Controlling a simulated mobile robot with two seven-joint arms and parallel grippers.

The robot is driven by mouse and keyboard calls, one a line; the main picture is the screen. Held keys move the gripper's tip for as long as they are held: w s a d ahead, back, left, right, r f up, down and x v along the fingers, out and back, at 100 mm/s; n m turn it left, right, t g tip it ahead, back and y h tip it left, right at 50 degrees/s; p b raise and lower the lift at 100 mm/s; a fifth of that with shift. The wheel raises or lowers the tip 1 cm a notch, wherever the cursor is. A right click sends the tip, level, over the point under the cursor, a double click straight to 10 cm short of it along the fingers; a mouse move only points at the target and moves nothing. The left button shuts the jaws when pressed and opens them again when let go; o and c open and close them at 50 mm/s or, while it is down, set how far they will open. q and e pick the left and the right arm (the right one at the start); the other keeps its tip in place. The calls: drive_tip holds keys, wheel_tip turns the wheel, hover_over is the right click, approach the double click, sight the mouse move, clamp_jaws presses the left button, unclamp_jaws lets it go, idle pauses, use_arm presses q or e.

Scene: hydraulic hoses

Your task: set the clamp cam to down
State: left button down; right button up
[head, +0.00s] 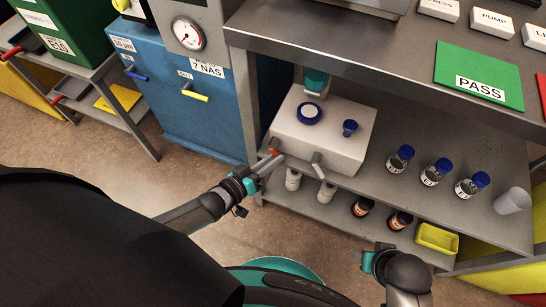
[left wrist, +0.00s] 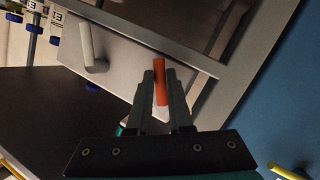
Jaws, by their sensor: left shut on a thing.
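A white box unit (head: 322,130) stands on the shelf under the bench. On its front edge is a small lever with an orange-red end (head: 274,151), which I take for the clamp cam. My left gripper (head: 266,163) reaches it from the lower left. In the left wrist view the orange lever (left wrist: 160,84) stands between the two fingers (left wrist: 161,92), and the gripper is shut on it. A second, pale grey lever (head: 317,160) sits to the right; it also shows in the left wrist view (left wrist: 93,50). My right gripper (head: 371,261) is low in the picture, its fingers unclear.
Several blue-capped bottles (head: 436,172) and a grey cup (head: 512,201) stand right of the box. White and dark bottles stand on the lower shelf, with a yellow bin (head: 437,238). A blue cabinet (head: 180,95) is at the left. The floor (head: 130,190) between is clear.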

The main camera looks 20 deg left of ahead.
drive_tip(key=shift+s+f, duration=0.1)
drive_tip(key=shift+f, duration=0.15)
use_arm(q)
drive_tip(key=c, duration=0.8)
unclamp_jaws()
drive_tip(key=shift+c, duration=0.2)
drive_tip(key=p+v, duration=0.5)
drive_tip(key=v, duration=1)
use_arm(e)
drive_tip(key=s+d+f+g, duration=0.1)
drive_tip(key=s+d+f, duration=0.2)
drive_tip(key=f, duration=0.6)
drive_tip(key=shift+s, duration=1)
use_arm(q)
drive_tip(key=shift+s, duration=0.1)
